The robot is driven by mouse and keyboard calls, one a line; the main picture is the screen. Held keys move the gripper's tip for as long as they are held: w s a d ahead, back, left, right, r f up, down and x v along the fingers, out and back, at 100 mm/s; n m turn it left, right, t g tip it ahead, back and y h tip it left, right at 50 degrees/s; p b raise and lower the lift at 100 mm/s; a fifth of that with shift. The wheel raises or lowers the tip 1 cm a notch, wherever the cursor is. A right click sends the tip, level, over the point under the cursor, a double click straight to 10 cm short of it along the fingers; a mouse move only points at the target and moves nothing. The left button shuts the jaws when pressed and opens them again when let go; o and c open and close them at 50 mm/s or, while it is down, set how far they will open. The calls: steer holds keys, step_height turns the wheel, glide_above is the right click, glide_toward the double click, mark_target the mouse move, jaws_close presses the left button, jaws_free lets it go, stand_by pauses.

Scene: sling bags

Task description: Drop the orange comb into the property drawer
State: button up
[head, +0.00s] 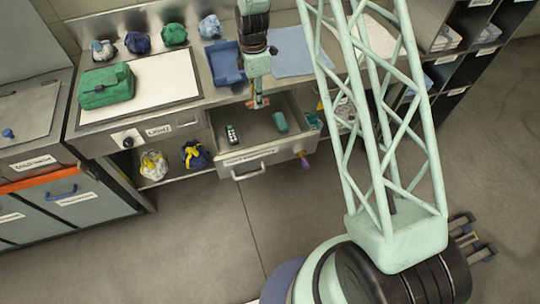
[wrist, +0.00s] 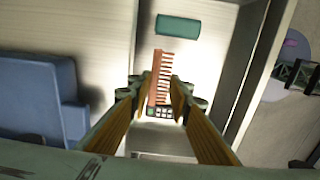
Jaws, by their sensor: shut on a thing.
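My gripper (head: 258,100) is shut on the orange comb (wrist: 158,70), which shows between the fingertips (wrist: 160,92) in the wrist view. The comb's teeth face right in that view. In the head view only a small orange bit of it shows at the fingertips. My gripper is over the open metal drawer (head: 262,158), which has a label and a handle on its front; the label is too small to read. A dark remote-like object (head: 232,134) and a teal case (head: 280,122) lie in the drawer, apart from each other.
A blue tray (head: 226,66) and a pale blue mat (head: 293,56) lie on the counter behind the drawer. A green bag (head: 106,87) sits on a white board at left. Several small bags line the back. Two bags rest on the shelf below.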

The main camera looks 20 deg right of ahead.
steer(key=shift+f, duration=0.35)
steer(key=o, duration=0.7)
steer(key=shift+o, duration=0.2)
steer(key=shift+r, duration=0.2)
step_height(320, 180, up, 12)
steer(key=shift+f, duration=0.15)
stand_by(0.5)
stand_by(0.9)
